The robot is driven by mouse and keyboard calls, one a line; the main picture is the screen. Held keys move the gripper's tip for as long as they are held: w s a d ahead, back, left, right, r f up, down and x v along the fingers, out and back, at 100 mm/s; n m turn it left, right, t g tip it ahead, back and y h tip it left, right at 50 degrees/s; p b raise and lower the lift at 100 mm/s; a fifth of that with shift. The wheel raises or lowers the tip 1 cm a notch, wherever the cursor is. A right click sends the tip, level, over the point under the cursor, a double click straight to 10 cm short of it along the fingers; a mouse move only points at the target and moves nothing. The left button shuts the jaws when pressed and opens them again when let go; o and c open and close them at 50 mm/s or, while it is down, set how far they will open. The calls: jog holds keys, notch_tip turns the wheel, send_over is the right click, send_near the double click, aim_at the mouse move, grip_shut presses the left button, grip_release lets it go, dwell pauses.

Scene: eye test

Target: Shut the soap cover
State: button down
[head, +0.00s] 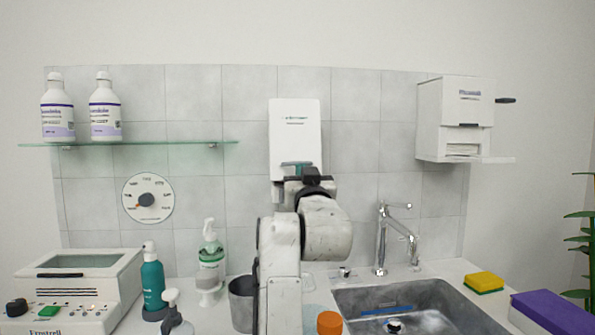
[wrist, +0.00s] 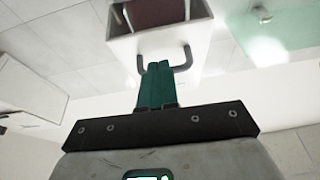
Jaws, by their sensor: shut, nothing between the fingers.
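The white wall soap dispenser (head: 295,135) hangs on the tiles in the middle of the head view, and its front cover faces me. In the wrist view, the dispenser (wrist: 190,50) is seen from below, with a dark reddish opening or window and a dark bent lever. I cannot tell how far the cover stands open. My gripper (head: 297,164) is at the dispenser's lower edge, in front of it in the head view. Its teal fingers (wrist: 158,68) are together and empty, just under the dispenser in the wrist view. Contact is unclear. My arm hides the area below.
A glass shelf (head: 150,143) with two white bottles is at left. A towel box (head: 440,110) hangs at right. Below are a sink (head: 350,300), faucet (head: 381,240), pump bottles (head: 209,262), a grey cup (head: 241,300) and a sponge (head: 484,281). The wall beside the dispenser is clear.

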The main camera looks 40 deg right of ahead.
jog(key=shift+w+d+f, duration=0.6)
jog(key=shift+w+f, duration=0.3)
jog(key=shift+s+r, duration=0.1)
